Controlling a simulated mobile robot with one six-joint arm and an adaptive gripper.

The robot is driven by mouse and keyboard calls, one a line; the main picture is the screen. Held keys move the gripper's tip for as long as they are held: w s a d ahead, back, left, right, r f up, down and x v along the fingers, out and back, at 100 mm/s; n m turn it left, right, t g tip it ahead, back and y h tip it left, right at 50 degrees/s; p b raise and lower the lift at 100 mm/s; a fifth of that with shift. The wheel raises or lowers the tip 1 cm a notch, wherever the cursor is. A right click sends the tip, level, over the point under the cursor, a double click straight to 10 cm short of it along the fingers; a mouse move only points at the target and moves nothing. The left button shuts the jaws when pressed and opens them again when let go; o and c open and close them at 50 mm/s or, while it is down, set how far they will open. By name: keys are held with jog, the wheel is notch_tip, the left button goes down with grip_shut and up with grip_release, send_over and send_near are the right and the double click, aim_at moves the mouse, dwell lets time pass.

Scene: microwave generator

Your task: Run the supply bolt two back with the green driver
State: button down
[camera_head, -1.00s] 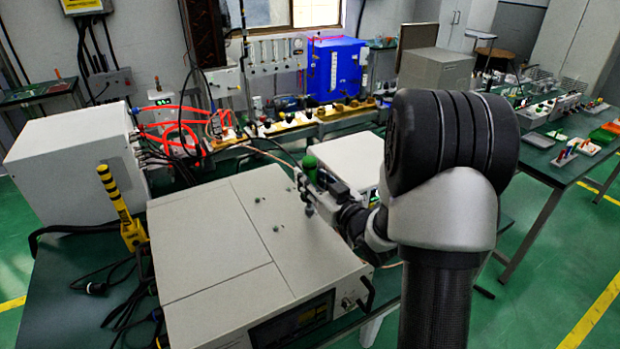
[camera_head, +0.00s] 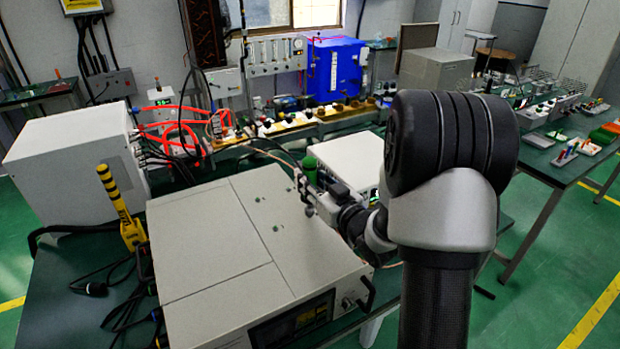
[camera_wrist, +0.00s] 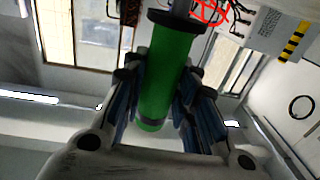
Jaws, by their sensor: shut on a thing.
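My gripper (camera_head: 312,190) is shut on the green driver (camera_head: 309,163) and holds it upright over the right part of the beige power supply's top (camera_head: 215,235). In the wrist view the driver's green handle (camera_wrist: 163,75) lies between the blue-padded fingers of my gripper (camera_wrist: 160,85). Several small bolts, such as one bolt (camera_head: 275,228), stand on the supply's top. The driver's tip is hard to make out against the supply, so I cannot tell whether it touches a bolt.
A white box (camera_head: 75,165) with red hoses stands at the left. A yellow-and-black striped post (camera_head: 120,205) stands beside the supply. A smaller white box (camera_head: 350,160) is behind my gripper. A side table (camera_head: 575,160) with small parts is at the right.

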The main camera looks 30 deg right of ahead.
aim_at(310, 159)
jog(key=shift+s+f, duration=0.1)
jog(key=shift+f, duration=0.45)
dwell(0.6)
jog(key=shift+r, duration=0.3)
dwell(1.0)
jog(key=shift+r+p, duration=2.75)
jog(key=shift+r, duration=1.9)
